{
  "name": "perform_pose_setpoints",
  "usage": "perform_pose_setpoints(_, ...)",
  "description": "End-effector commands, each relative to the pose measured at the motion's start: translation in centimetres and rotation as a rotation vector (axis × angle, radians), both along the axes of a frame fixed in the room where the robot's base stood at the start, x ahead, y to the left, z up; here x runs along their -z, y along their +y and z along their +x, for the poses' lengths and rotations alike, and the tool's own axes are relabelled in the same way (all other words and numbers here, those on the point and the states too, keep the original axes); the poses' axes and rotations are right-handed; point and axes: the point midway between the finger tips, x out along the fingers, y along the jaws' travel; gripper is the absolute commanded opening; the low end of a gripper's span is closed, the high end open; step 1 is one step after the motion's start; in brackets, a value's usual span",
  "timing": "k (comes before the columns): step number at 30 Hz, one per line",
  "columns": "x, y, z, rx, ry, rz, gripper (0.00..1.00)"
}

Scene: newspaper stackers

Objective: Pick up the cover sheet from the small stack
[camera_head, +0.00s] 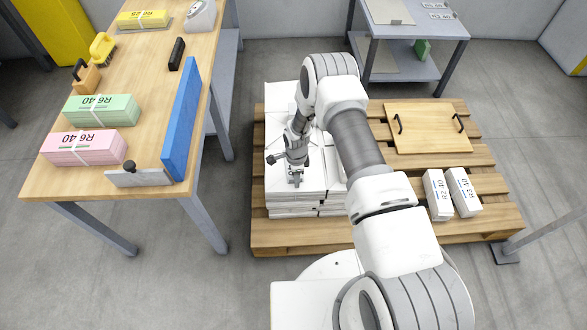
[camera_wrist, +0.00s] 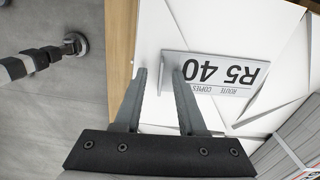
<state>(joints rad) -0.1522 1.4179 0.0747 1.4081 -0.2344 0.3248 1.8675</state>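A card printed "ROUTE COPIES R5 40" (camera_wrist: 215,72) lies on white paper stacks in the wrist view. It is the only sheet there with readable print; I cannot tell for sure that it is the cover sheet. My gripper (camera_wrist: 160,74) is open, its two fingers apart with nothing visibly held. The right fingertip overlaps the card's near left edge in the picture; contact cannot be told. In the head view my gripper (camera_head: 295,182) points down over the white stacks (camera_head: 290,205) on the pallet. My arm hides part of these stacks.
The wooden pallet (camera_head: 270,238) also bears a board with two handles (camera_head: 430,128) and two white bundles (camera_head: 452,194). A table (camera_head: 150,75) at left holds green (camera_head: 102,110) and pink bundles (camera_head: 84,148) and an upright blue panel (camera_head: 181,120). A grey cart (camera_head: 415,65) stands behind.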

Motion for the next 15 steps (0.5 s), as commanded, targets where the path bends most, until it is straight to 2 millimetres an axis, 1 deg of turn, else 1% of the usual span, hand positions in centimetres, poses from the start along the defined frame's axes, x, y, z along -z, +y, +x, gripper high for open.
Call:
perform_pose_setpoints(5,-0.06,0.02,0.04,0.000,-0.001,0.000,0.40)
perform_pose_setpoints(6,-0.06,0.02,0.04,0.000,-0.001,0.000,0.36)
perform_pose_setpoints(8,-0.06,0.02,0.04,0.000,-0.001,0.000,0.26)
perform_pose_setpoints(12,-0.07,0.02,0.04,0.000,-0.001,0.000,0.00)
perform_pose_setpoints(15,-0.07,0.02,0.04,-0.001,-0.001,0.000,0.00)
